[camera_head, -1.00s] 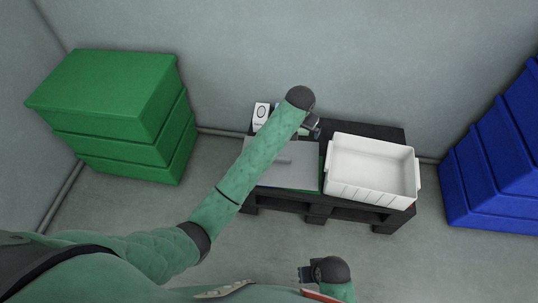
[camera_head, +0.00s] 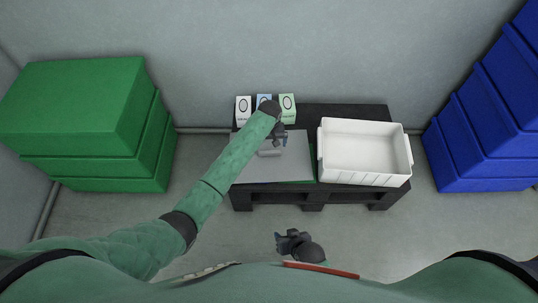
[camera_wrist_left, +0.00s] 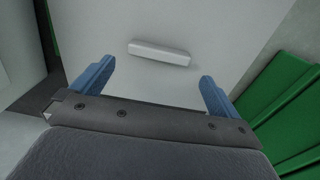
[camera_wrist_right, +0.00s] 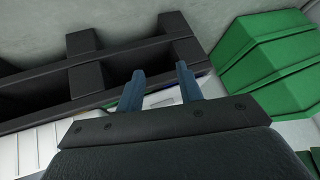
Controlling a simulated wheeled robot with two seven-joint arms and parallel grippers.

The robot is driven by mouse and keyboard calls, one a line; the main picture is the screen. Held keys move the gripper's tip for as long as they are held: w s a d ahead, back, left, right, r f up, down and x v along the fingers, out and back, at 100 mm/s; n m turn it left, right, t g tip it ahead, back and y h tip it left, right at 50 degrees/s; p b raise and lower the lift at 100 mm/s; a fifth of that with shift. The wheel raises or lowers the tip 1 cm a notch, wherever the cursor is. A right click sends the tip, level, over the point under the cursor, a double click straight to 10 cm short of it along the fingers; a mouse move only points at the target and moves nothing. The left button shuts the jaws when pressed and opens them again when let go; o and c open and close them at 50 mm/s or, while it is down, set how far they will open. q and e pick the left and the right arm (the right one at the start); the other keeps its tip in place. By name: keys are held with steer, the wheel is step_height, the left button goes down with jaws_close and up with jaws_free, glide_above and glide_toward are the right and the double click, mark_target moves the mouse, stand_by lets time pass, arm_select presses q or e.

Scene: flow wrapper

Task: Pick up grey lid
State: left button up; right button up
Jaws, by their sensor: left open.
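The grey lid (camera_head: 247,168) lies flat on the dark pallet, with a green edge showing under its right side. Its raised bar handle (camera_head: 269,153) is near the middle. The lid (camera_wrist_left: 120,25) fills much of the left wrist view, with the handle (camera_wrist_left: 160,54) just beyond the fingertips. My left gripper (camera_head: 279,138) is above the lid near the handle. In the left wrist view it (camera_wrist_left: 157,78) is open and empty, its fingers spread wider than the handle. My right gripper (camera_head: 281,241) is low in front of the pallet, open and empty (camera_wrist_right: 159,75).
A white crate (camera_head: 363,178) stands right of the lid on the pallet (camera_head: 325,190). Green boxes (camera_head: 80,110) are stacked at left, blue boxes (camera_head: 475,130) at right. The floor in front is clear.

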mark_target(270, 151)
arm_select(q)
step_height(270, 151, down, 6)
steer(key=shift+s+r, duration=0.1)
steer(key=shift+f, duration=0.45)
steer(key=c, duration=0.9)
arm_select(e)
steer(key=shift+s+f, duration=0.2)
steer(key=shift+f, duration=0.65)
